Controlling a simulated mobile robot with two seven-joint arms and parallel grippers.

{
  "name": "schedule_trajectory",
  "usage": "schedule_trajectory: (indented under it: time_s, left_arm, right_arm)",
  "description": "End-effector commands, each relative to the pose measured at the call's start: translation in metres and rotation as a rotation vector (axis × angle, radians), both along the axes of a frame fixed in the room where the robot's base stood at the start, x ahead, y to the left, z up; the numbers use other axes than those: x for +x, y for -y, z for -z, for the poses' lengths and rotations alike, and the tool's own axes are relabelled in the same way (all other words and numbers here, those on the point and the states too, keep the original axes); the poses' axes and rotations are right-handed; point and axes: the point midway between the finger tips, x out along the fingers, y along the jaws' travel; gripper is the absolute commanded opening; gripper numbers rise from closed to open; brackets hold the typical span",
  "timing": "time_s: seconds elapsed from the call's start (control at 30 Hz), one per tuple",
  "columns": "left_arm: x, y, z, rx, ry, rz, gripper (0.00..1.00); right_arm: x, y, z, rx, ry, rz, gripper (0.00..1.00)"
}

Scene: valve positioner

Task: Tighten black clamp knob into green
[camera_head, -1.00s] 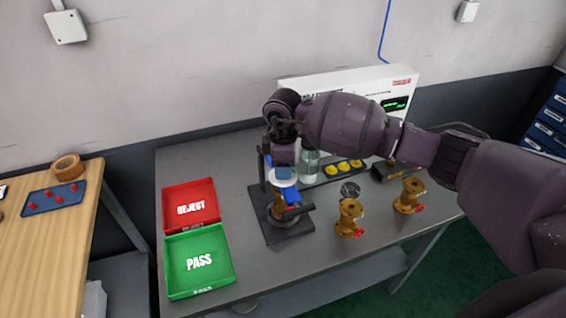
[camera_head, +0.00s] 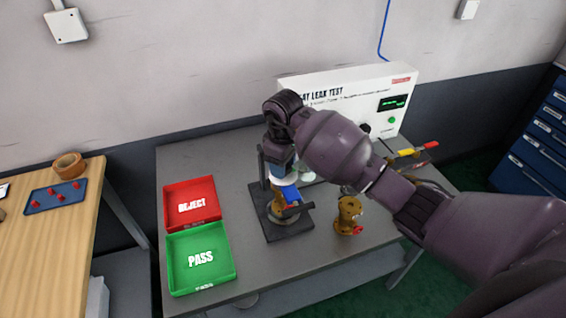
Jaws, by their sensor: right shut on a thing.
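A black clamp stand (camera_head: 288,229) stands on the grey bench and holds a brass valve (camera_head: 279,211) with a blue lever handle (camera_head: 290,193). My right gripper (camera_head: 281,181) reaches down over the top of the stand from above. It is shut at the clamp's top, where the black clamp knob sits. The knob itself is hidden by the gripper and wrist, and no green mark on it can be seen. My left gripper is not in view.
A red REJECT tray (camera_head: 214,212) and a green PASS tray (camera_head: 229,262) lie left of the stand. Another brass valve (camera_head: 348,211) stands to its right. A white leak test box (camera_head: 350,82) with a green-lit display is behind. My right arm covers the bench's right side.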

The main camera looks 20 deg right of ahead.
Motion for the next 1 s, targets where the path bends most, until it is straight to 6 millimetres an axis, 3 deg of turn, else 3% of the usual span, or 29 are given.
schedule_trajectory:
  time_s: [0.4,0.43,0.57,1.0]
  left_arm:
    - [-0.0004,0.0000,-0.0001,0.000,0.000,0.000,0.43]
    - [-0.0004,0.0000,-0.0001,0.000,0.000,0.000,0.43]
    - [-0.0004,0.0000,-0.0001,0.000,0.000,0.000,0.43]
    - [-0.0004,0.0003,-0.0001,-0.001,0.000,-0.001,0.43]
  right_arm:
    - [0.0007,-0.0001,-0.0014,0.001,0.003,0.004,0.21]
    - [0.0007,-0.0001,-0.0014,0.001,0.003,0.004,0.48]
    - [0.0006,-0.0001,-0.0011,0.001,0.002,0.004,0.68]
    - [0.0025,0.0030,-0.0032,0.000,0.001,0.004,0.71]
